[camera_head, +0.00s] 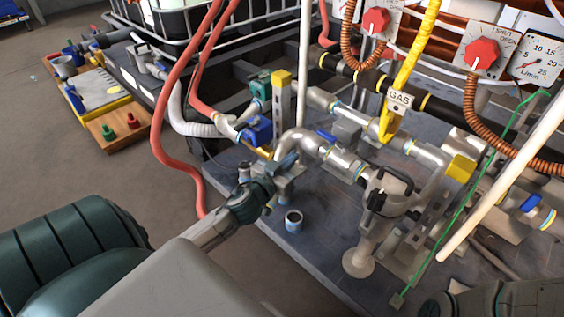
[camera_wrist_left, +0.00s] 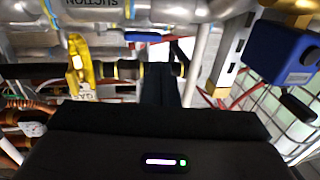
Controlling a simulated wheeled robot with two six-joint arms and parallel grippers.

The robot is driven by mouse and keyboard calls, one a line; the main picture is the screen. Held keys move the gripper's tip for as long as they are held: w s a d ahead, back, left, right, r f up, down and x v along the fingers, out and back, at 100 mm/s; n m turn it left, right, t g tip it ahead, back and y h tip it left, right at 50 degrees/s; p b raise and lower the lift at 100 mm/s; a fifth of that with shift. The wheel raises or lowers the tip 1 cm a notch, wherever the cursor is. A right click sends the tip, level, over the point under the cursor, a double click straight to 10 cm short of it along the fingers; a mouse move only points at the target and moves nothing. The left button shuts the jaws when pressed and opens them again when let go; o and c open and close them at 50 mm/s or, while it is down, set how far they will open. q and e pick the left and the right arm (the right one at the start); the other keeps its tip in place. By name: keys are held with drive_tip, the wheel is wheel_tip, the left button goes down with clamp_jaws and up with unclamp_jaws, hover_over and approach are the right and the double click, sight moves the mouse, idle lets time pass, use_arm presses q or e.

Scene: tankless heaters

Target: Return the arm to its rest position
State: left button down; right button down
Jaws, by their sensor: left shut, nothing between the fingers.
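My left arm comes in from the lower left of the head view. Its left gripper (camera_head: 284,165) is beside the silver pipework (camera_head: 312,146), above the dark platform. In the left wrist view the dark fingers of the left gripper (camera_wrist_left: 162,84) are together with nothing between them. Whether the fingers touch the pipe cannot be told. My right gripper does not show.
A blue valve box (camera_head: 258,131) and a yellow-topped post (camera_head: 281,88) stand close to the left gripper. A red hose (camera_head: 160,120) runs left of it. A small cup (camera_head: 293,221) stands on the platform (camera_head: 310,255). The floor (camera_head: 90,165) at left is mostly clear.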

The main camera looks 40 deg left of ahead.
use_arm(q)
drive_tip(key=shift+s+a, duration=0.15)
drive_tip(key=shift+s, duration=1.3)
